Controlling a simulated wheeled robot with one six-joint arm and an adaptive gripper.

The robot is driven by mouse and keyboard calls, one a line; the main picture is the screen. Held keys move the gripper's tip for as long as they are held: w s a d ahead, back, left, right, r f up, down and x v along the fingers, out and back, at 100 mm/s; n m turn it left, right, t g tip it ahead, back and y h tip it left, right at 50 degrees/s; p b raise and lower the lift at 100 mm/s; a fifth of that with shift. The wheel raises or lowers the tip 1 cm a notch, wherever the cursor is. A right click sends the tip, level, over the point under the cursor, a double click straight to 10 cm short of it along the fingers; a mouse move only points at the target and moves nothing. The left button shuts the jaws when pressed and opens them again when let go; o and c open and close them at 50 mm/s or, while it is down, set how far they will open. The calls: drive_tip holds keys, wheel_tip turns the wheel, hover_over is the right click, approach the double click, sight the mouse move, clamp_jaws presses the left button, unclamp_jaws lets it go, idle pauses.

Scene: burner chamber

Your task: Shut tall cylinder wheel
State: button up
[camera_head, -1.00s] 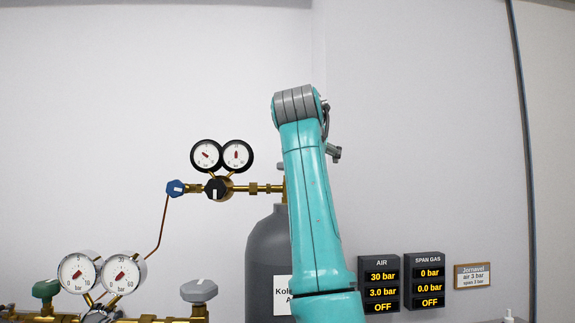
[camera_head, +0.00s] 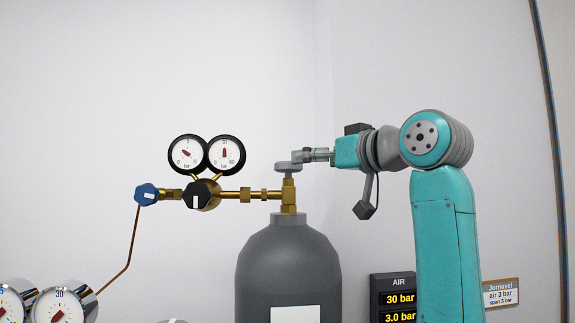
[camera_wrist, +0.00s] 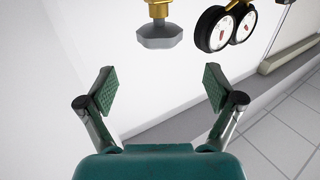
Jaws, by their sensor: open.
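The tall dark grey cylinder (camera_head: 289,262) stands upright in the head view with a brass valve on top. Its grey handwheel (camera_head: 287,168) sits above the valve. In the wrist view, which looks upside down, the wheel (camera_wrist: 160,37) shows at the top, beyond the fingertips and roughly centred between them. My gripper (camera_head: 308,155) reaches in from the right, just above and beside the wheel in the head view. In the wrist view my gripper (camera_wrist: 159,88) is open, with nothing between the pads. Whether a finger touches the wheel is not clear in the head view.
Two round gauges (camera_head: 206,154) with a black knob (camera_head: 199,194) and a blue knob (camera_head: 147,194) stand left of the valve on brass piping. More gauges (camera_head: 60,304) are at bottom left. An AIR display (camera_head: 397,297) is behind my arm. Wall space above is clear.

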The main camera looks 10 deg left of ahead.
sight(288, 163)
drive_tip(key=x, duration=1)
drive_tip(key=c, duration=1.1)
